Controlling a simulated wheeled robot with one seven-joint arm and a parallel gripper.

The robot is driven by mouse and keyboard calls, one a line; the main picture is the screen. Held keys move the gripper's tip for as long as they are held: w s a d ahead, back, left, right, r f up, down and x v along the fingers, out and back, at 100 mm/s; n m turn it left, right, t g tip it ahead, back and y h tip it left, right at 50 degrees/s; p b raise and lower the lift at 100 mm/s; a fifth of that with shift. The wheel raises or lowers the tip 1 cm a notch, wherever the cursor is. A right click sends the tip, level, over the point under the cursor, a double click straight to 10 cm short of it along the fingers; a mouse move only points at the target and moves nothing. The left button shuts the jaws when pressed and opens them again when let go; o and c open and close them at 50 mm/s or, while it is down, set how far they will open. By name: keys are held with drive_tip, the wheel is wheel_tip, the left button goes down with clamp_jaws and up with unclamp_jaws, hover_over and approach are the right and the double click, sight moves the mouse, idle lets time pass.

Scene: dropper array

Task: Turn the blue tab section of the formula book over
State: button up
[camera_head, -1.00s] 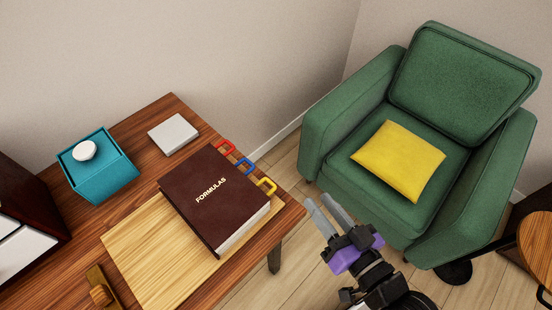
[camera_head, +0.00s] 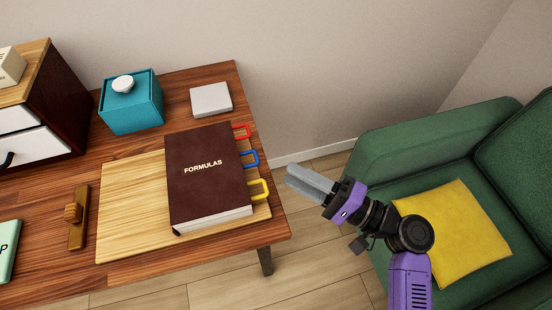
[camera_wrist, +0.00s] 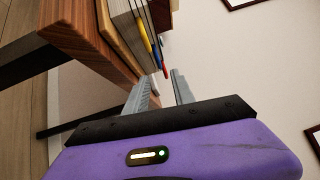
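The closed brown formula book (camera_head: 200,190) lies on a light wooden board (camera_head: 130,215) on the desk. Red (camera_head: 242,131), blue (camera_head: 250,159) and yellow (camera_head: 260,189) loop tabs stick out of its right edge, the blue one in the middle. My gripper (camera_head: 296,180) is off the desk's right edge, to the right of the tabs and apart from them. In the wrist view its two grey fingers (camera_wrist: 164,90) stand apart with nothing between them. The book's page edges (camera_wrist: 130,18) and the blue tab (camera_wrist: 157,50) show beyond the fingers there.
A teal box (camera_head: 131,108) with a white knob and a white slab (camera_head: 211,99) stand behind the book. A wooden handle piece (camera_head: 76,217) lies left of the board. A green armchair (camera_head: 440,140) with a yellow cushion (camera_head: 455,232) is at the right.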

drive_tip(key=shift+x, duration=3.85)
clamp_jaws()
drive_tip(key=shift+f, duration=0.1)
